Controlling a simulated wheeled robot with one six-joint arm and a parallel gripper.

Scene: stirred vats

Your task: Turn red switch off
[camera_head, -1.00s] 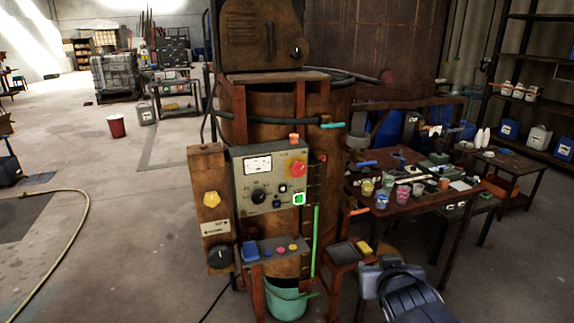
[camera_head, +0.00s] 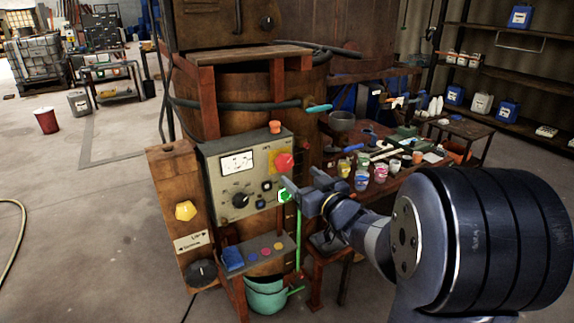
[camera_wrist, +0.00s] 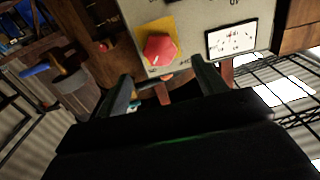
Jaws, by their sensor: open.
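The red switch (camera_head: 284,162) is a round red knob at the upper right of a grey control panel (camera_head: 222,201). In the wrist view the red switch (camera_wrist: 160,49) is a faceted knob on a yellow plate, with a small pale mark. My gripper (camera_head: 301,178) is in front of the panel's right side, a little below and right of the switch. In the wrist view my gripper (camera_wrist: 163,74) has its two fingers apart and empty. The switch shows just past the fingertips, and I see no contact with it.
A meter (camera_head: 237,163), a black dial (camera_head: 240,201) and a lit green button (camera_head: 284,195) share the panel. An orange cap (camera_head: 275,127) sits on its top. A cluttered table (camera_head: 400,172) stands right.

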